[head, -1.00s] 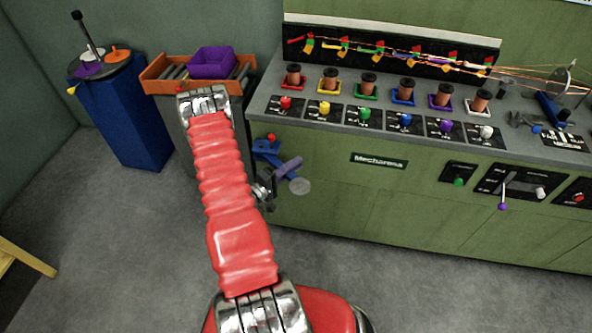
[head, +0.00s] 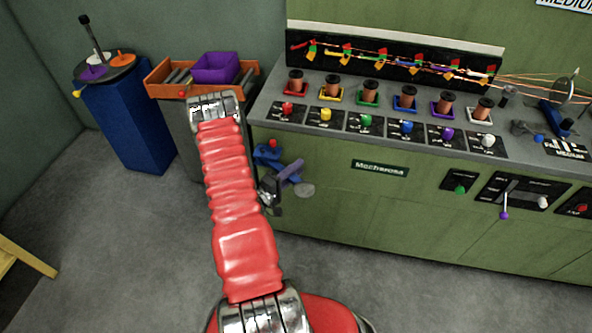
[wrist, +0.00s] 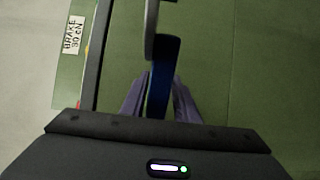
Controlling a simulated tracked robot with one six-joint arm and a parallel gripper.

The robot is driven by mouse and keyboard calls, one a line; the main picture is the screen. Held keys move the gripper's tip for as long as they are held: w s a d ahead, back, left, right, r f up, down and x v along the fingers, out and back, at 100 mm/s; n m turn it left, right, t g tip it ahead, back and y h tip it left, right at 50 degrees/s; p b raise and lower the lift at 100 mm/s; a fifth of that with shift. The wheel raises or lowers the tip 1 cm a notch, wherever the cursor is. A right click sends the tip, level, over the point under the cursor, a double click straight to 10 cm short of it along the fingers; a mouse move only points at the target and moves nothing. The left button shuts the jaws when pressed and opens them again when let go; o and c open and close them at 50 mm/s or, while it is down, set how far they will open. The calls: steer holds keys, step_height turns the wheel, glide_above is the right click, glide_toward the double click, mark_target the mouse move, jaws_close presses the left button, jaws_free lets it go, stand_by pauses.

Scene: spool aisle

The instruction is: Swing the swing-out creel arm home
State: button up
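In the wrist view a blue bar (wrist: 161,80), seemingly this arm, runs between the two purple fingers of my gripper (wrist: 162,78). A grey edge-on part (wrist: 151,28) stands above the bar. In the head view my gripper (head: 290,171) is at the creel arm, partly hidden behind my wrist. The bar covers most of the finger gap, and whether the fingers touch it is unclear.
The green machine (head: 380,205) fills the right side, with several spools on its top. A blue cabinet (head: 130,128) and an orange tray (head: 158,90) holding a purple bin (head: 216,68) stand left. A yellow frame (head: 28,258) is at lower left. Grey floor (head: 120,240) is clear between.

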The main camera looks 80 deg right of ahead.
steer(key=shift+o, duration=0.8)
steer(key=shift+r, duration=0.1)
steer(key=shift+a, duration=0.1)
steer(key=v, duration=1.3)
steer(key=shift+w+a, duration=0.2)
steer(key=shift+a, duration=0.05)
